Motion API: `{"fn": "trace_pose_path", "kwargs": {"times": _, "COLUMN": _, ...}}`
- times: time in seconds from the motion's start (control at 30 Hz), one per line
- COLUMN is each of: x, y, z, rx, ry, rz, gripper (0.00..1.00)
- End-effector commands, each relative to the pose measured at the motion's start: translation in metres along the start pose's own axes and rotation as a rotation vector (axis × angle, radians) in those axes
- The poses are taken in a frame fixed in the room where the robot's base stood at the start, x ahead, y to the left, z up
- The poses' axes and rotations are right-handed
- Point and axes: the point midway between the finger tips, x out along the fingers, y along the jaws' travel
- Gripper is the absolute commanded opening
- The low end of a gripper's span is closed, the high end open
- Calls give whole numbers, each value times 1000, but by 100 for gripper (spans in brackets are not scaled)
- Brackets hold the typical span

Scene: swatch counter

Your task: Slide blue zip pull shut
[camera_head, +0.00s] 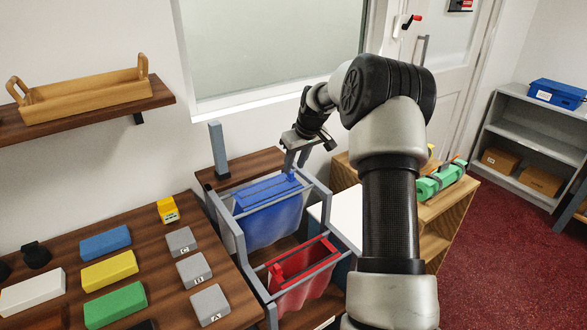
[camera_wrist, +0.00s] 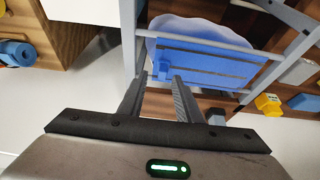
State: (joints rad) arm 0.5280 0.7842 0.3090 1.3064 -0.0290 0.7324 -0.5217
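A blue pouch (camera_head: 268,222) hangs in a grey frame (camera_head: 232,232); its flat blue top (camera_wrist: 215,58) shows dark lines running lengthwise in the wrist view. A small blue block, which looks like the zip pull (camera_wrist: 163,70), sits near the left end of that top in the wrist view. My gripper (camera_head: 291,174) is over the right end of the pouch in the head view. In the wrist view my gripper (camera_wrist: 158,80) has its two fingers apart, with the pull just beyond and between the tips. I cannot tell whether they touch it.
A red pouch (camera_head: 300,272) hangs in front of the blue one. Grey frame bars surround both pouches, and a grey post (camera_head: 218,150) stands behind. Coloured blocks, including a yellow one (camera_head: 110,271), lie on the left table.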

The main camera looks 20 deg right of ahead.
Motion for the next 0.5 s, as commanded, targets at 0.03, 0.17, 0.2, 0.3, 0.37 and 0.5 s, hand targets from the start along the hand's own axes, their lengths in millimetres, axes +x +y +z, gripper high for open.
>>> {"fn": "trace_pose_path", "kwargs": {"times": 0.03, "x": -14, "y": 1, "z": -1, "rx": 1, "ry": 3, "rz": 3, "gripper": 31}}
{"fn": "trace_pose_path", "kwargs": {"times": 0.17, "x": -47, "y": 1, "z": -1, "rx": 1, "ry": 4, "rz": 4, "gripper": 31}}
{"fn": "trace_pose_path", "kwargs": {"times": 0.2, "x": -57, "y": 1, "z": 0, "rx": 0, "ry": 2, "rz": 4, "gripper": 31}}
{"fn": "trace_pose_path", "kwargs": {"times": 0.3, "x": -82, "y": 2, "z": -1, "rx": 1, "ry": 3, "rz": 4, "gripper": 31}}
{"fn": "trace_pose_path", "kwargs": {"times": 0.37, "x": -95, "y": 2, "z": 0, "rx": 1, "ry": 3, "rz": 4, "gripper": 31}}
{"fn": "trace_pose_path", "kwargs": {"times": 0.5, "x": -122, "y": 1, "z": 0, "rx": 1, "ry": 1, "rz": 3, "gripper": 31}}
